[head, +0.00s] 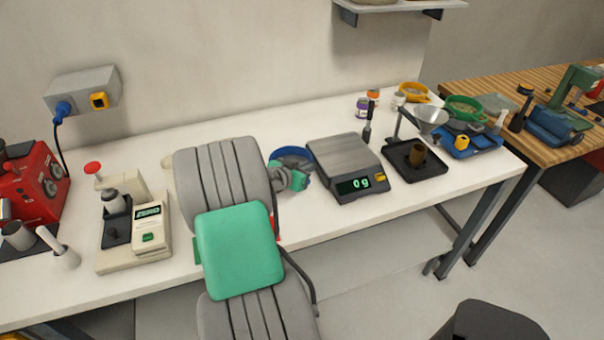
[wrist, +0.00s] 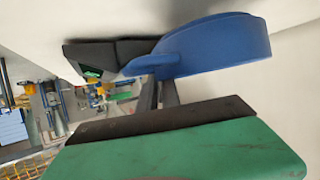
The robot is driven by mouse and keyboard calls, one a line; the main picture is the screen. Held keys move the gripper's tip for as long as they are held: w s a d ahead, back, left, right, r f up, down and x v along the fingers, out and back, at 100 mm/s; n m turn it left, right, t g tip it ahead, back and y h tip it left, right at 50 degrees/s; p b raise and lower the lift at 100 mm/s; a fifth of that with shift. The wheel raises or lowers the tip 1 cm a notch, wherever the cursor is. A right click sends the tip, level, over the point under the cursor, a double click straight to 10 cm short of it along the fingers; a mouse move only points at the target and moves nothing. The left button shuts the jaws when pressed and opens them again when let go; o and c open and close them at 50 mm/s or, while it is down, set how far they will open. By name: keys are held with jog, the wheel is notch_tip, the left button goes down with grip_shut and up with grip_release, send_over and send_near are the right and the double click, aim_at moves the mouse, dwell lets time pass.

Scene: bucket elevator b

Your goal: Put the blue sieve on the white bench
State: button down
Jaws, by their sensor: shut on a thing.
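The blue sieve (head: 291,152) shows in the head view over the white bench (head: 330,222), just left of the scale. In the wrist view the blue sieve (wrist: 215,45) is large at the top, with its handle side towards my gripper (wrist: 160,88). My gripper (head: 298,180) is shut on the sieve at its near side. My arm hides part of the bench and of the sieve's surroundings. I cannot tell whether the sieve touches the bench top.
A scale (head: 348,168) reading 0 g stands close to the sieve's right. A black tray (head: 414,160), a yellow sieve (head: 413,91) and a green sieve (head: 464,108) are further right. A cream meter (head: 148,236) and a red machine (head: 33,186) stand left. Some bench front is clear.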

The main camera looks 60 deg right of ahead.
jog(key=shift+w+a+f+p, duration=0.1)
jog(key=shift+w+f+p, duration=0.1)
jog(key=shift+f, duration=0.5)
jog(key=shift+w+d+f+p, duration=0.1)
jog(key=shift+w+f+p, duration=0.1)
jog(key=shift+f, duration=0.55)
jog(key=shift+w+a+f+p, duration=0.1)
jog(key=shift+w+f+p, duration=0.1)
jog(key=shift+f, duration=0.5)
jog(key=c, duration=1.5)
grip_release()
jog(key=shift+c, duration=0.2)
